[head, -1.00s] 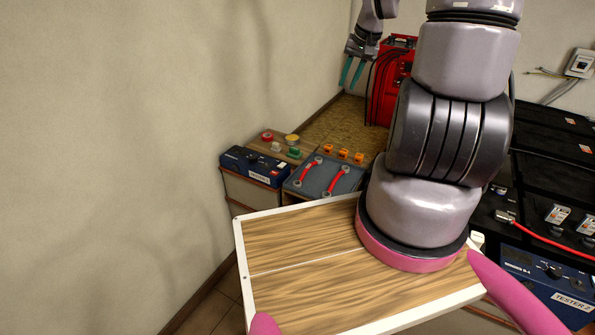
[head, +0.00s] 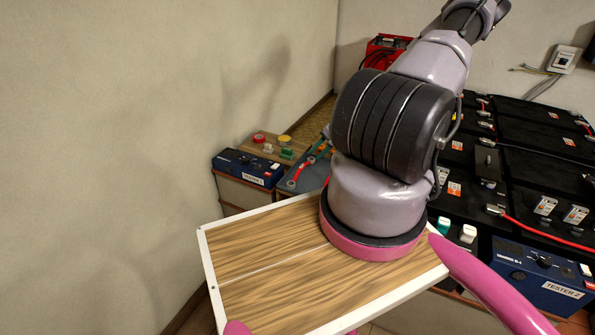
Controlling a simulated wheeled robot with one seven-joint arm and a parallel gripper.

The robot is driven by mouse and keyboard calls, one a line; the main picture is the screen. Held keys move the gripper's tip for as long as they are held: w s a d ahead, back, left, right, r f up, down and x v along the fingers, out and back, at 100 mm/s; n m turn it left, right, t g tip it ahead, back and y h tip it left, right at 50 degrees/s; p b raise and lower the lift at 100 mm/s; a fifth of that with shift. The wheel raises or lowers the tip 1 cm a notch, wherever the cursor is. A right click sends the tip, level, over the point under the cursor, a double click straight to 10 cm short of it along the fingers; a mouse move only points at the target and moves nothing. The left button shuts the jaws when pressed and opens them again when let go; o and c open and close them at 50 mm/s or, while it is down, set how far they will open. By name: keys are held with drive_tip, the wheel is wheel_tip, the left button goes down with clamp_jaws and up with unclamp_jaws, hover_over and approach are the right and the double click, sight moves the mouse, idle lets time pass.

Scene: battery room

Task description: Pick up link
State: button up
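A red link (head: 303,171) with grey ends lies on a grey-blue tray (head: 318,175) left of centre in the head view. My arm covers the right part of this tray, so the second red link seen there earlier is mostly or wholly hidden. My gripper is not in view.
A blue TESTER 1 box (head: 248,167) stands left of the tray, before a board with coloured small items (head: 268,143). Black batteries (head: 545,150) with terminals and a red cable (head: 548,234) fill the right. TESTER 2 (head: 543,278) stands in front. A red unit (head: 384,50) is behind.

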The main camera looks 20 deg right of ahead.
sight(303, 167)
drive_tip(key=x, duration=1)
drive_tip(key=shift+f, duration=0.15)
clamp_jaws()
